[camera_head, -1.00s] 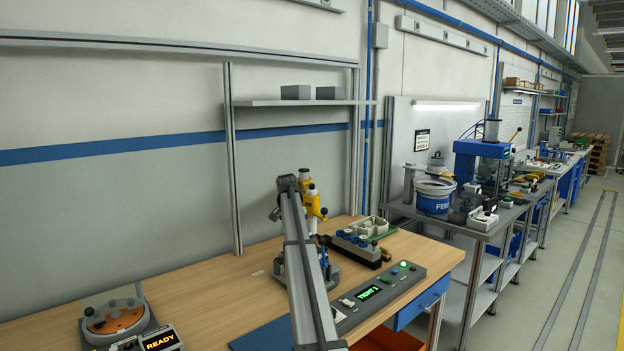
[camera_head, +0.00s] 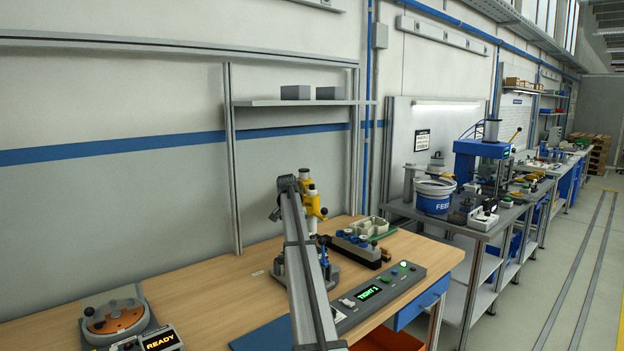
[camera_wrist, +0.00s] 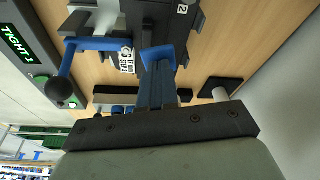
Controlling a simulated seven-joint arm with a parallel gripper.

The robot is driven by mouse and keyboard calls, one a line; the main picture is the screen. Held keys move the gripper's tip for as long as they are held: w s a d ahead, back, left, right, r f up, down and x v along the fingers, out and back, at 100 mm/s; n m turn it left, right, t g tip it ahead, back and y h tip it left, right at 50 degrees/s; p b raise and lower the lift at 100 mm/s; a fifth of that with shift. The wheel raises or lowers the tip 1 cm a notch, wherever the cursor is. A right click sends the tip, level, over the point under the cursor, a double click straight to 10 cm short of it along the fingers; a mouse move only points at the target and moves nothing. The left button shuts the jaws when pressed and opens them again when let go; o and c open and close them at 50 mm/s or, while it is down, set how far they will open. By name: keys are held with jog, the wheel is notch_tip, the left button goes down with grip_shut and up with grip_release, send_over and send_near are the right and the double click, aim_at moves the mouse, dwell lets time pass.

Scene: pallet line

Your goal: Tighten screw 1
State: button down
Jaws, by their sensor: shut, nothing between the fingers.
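In the wrist view my gripper (camera_wrist: 157,56) is shut and empty, its blue fingers over the dark fixture (camera_wrist: 160,20). I cannot tell whether they touch it. A blue lever (camera_wrist: 67,62) with a black ball knob (camera_wrist: 58,89) reaches out from the fixture's left side. The fixture carries small white number labels (camera_wrist: 126,60). Screw 1 cannot be made out. In the head view my arm partly covers the station with a yellow tool column (camera_head: 312,203). The control panel (camera_head: 400,284) has a green display (camera_head: 369,292) reading "TIGHT 1".
A dark block with blue-topped parts (camera_head: 352,248) and a pale compartment tray (camera_head: 370,227) stand behind the panel. A round orange device (camera_head: 115,318) with a "READY" display (camera_head: 160,341) sits at the front left. The wooden tabletop (camera_head: 215,290) between is clear.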

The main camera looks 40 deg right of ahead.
dwell(0.4)
jog(key=shift+s+f, duration=0.1)
jog(key=shift+f, duration=0.2)
dwell(0.5)
jog(key=shift+r, duration=0.45)
dwell(3.3)
jog(key=shift+r, duration=0.4)
jog(key=d+v, duration=0.1)
jog(key=v, duration=0.7)
jog(key=shift+w+d+r, duration=0.2)
jog(key=shift+w+d, duration=0.2)
jog(key=shift+d, duration=0.05)
dwell(0.5)
